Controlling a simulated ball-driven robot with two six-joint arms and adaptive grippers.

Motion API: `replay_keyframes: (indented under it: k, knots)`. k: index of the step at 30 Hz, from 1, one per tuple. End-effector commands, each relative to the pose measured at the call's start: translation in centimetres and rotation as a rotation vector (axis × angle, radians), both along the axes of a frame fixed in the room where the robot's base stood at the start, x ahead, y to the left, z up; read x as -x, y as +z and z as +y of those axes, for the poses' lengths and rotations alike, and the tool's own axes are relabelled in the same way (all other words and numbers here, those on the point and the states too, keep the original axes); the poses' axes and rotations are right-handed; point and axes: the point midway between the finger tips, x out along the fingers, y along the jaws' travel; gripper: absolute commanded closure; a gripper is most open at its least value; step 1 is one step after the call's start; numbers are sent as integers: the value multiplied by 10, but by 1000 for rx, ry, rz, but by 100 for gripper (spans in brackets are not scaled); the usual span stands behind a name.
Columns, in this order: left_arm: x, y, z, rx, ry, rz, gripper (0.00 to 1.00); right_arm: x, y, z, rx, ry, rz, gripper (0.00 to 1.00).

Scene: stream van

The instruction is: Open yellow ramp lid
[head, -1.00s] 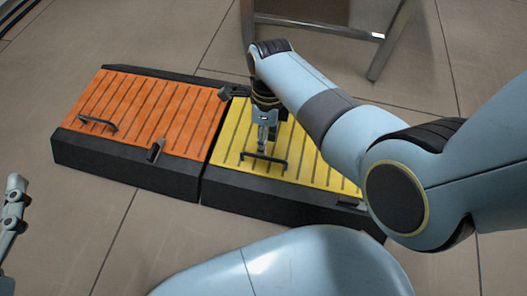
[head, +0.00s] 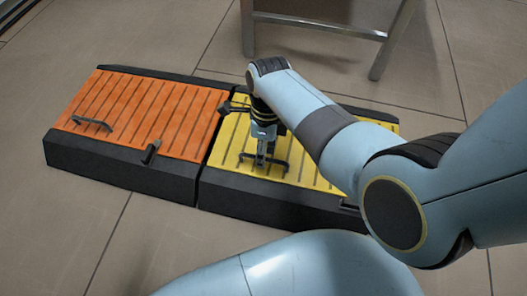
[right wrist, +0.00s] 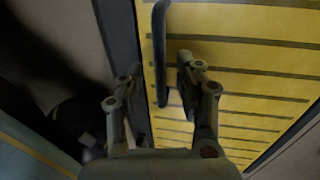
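The yellow ramp lid (head: 227,140) lies flat and closed on its black ramp base (head: 270,205). A dark bar handle (head: 281,167) stands near the lid's front edge. My right gripper (head: 262,160) points down at the handle. In the right wrist view the handle (right wrist: 160,45) runs between the two spread fingers of the right gripper (right wrist: 160,68), with gaps visible on both sides. How far the fingertips reach down past the bar is unclear. My right forearm hides part of the lid's right side. My left gripper is not in view.
An orange ramp lid (head: 140,108) with its own handle (head: 92,123) adjoins on the left. A small dark latch (head: 150,152) sits at its front edge. A metal-legged stand (head: 388,45) is behind the ramps. The tiled floor in front-left is clear.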

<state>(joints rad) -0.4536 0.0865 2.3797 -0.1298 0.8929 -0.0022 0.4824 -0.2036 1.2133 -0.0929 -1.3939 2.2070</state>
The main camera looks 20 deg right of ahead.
Motion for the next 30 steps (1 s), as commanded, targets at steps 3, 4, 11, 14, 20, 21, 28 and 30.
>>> replay_keyframes:
  k: [3, 4, 11, 14, 20, 21, 28, 30]
  knots:
    - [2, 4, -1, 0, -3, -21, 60, 0, -1, 0, 0, 0, 0, 65]
    - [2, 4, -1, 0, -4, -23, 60, 0, -1, 0, 1, 0, -1, 65]
    - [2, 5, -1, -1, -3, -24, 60, 0, -1, 0, 0, 0, -1, 69]
    - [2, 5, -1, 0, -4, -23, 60, 0, -1, 0, 0, 0, -1, 82]
    - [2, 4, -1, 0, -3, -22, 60, 0, -1, 0, 0, 0, 0, 100]
    - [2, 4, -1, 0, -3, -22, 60, 0, -1, 0, 0, 0, 0, 100]
    - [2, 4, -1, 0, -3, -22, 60, 0, -1, 0, 0, 0, 0, 100]
    - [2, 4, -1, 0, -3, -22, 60, 0, -1, 0, 0, 0, 0, 100]
